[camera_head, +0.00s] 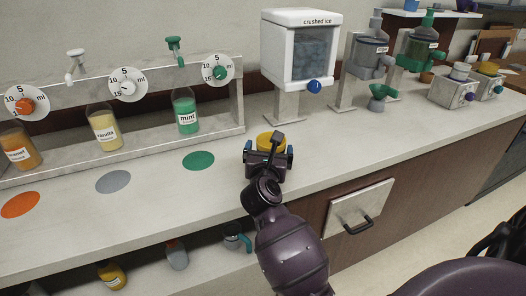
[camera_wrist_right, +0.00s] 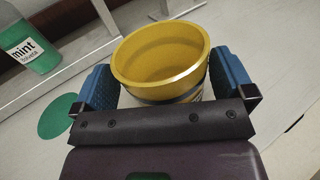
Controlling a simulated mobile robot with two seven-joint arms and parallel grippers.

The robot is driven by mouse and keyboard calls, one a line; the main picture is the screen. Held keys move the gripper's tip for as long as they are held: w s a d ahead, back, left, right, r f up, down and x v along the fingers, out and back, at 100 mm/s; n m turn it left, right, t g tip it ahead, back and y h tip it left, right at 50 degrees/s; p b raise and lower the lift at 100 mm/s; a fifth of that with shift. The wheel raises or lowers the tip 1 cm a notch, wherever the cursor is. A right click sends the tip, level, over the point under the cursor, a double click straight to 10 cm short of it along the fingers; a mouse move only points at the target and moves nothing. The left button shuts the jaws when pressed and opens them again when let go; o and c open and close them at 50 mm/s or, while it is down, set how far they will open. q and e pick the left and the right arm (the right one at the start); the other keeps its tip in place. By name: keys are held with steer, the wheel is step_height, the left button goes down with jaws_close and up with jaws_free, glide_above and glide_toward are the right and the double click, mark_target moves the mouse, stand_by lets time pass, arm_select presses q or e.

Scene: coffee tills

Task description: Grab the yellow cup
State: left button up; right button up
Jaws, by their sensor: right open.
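The yellow cup (camera_head: 265,139) stands on the counter just behind my right gripper in the head view. In the right wrist view the yellow cup (camera_wrist_right: 165,57) is upright and looks empty, with a dark band below its rim. My right gripper (camera_head: 269,158) is open, with one blue finger pad on each side of the cup. In the wrist view the right gripper (camera_wrist_right: 165,88) has its left pad close to the cup and its right pad close to the other side; I cannot tell whether either touches. The cup's lower part is partly hidden by the gripper. My left gripper is not in view.
A crushed ice dispenser (camera_head: 299,50) stands behind the cup. The mint bottle (camera_head: 186,112) and its rack are to the left. A green disc (camera_head: 198,160) lies flat on the counter. The counter (camera_head: 345,140) to the right is clear; a drawer (camera_head: 358,208) is below.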

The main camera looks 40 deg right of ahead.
steer(key=shift+w+d+r, duration=0.1)
steer(key=shift+d, duration=0.15)
steer(key=c, duration=0.9)
steer(key=shift+r, duration=0.15)
steer(key=shift+c, duration=0.2)
